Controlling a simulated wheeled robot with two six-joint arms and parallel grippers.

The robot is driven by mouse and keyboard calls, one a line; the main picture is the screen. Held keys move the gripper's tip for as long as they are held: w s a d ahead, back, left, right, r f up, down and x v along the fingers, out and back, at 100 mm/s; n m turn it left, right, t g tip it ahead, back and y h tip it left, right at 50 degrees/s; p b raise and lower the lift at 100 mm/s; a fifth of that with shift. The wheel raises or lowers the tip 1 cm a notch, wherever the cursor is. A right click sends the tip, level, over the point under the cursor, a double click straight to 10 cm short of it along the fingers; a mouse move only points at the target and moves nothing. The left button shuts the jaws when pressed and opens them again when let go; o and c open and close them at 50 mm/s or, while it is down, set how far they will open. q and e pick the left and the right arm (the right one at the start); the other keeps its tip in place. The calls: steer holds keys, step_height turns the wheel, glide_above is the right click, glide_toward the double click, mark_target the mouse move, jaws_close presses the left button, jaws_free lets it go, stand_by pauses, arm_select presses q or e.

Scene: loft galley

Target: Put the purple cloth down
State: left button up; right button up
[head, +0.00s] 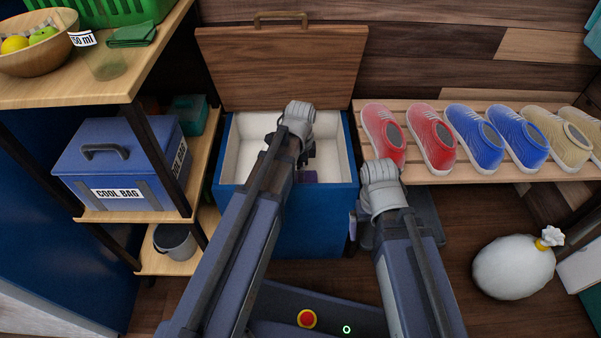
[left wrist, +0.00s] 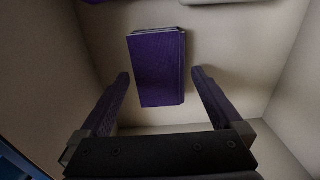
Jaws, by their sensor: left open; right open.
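The purple cloth (left wrist: 158,68) shows in the left wrist view as a neat folded block inside a pale-walled box. My left gripper (left wrist: 160,76) is open, with one finger on each side of the cloth and a gap on both sides. In the head view, my left gripper (head: 300,160) reaches down into the open blue chest (head: 300,222), and my arm hides most of it. My right gripper (head: 356,232) is open and empty, low beside the chest's right side, partly hidden by its own arm.
The chest's wooden lid (head: 280,66) stands raised behind it. A shelf with a blue cool bag (head: 120,165) is on the left. A slatted rack with red shoes (head: 384,132) and others is on the right. A white sack (head: 513,267) lies on the floor.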

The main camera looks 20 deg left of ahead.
arm_select(q)
step_height(320, 180, up, 10)
steer(key=p, duration=0.9)
steer(key=shift+f, duration=0.1)
step_height(320, 180, down, 12)
steer(key=b, duration=1.2)
steer(key=shift+r, duration=0.2)
